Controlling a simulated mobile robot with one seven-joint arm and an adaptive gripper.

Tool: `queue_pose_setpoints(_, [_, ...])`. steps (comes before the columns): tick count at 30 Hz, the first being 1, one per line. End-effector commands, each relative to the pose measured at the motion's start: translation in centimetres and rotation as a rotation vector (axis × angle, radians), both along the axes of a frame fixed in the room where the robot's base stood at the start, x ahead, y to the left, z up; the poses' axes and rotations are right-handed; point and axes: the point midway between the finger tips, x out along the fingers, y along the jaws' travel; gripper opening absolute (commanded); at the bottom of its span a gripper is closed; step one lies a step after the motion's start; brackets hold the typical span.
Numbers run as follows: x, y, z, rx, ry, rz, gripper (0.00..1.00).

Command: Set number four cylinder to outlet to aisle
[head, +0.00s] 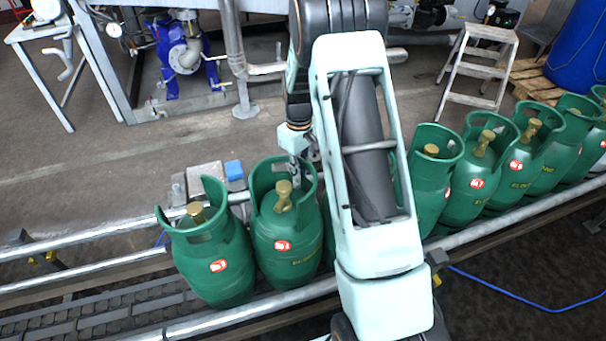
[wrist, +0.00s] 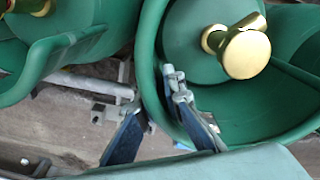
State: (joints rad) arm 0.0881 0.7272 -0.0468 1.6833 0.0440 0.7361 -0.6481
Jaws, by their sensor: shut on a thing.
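Green gas cylinders stand upright in a row on the conveyor (head: 90,318), each with a collar, brass valve and small red-and-white label. The label numbers are too small to read, so I cannot tell which is number four. My gripper (head: 297,168) is at the back of the collar of the second cylinder from the left (head: 285,255). In the wrist view my gripper (wrist: 153,92) has one finger outside and one inside this green collar (wrist: 149,50), shut on its wall. The brass valve (wrist: 242,52) is beside the inner finger. My arm hides the cylinders behind it.
The leftmost cylinder (head: 215,265) stands close beside the held one. Metal guide rails (head: 80,237) run along the conveyor. A step stool (head: 480,65) and blue drum (head: 583,52) stand at the back right. The conveyor's left end is bare.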

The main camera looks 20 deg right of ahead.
Motion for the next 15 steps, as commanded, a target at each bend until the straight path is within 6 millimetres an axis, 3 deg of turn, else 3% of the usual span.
queue_pose_setpoints(3, [1.3,0.9,0.3,0.004,-0.019,0.103,0.0])
queue_pose_setpoints(15, [2.8,3.6,0.4,0.004,-0.02,0.454,0.0])
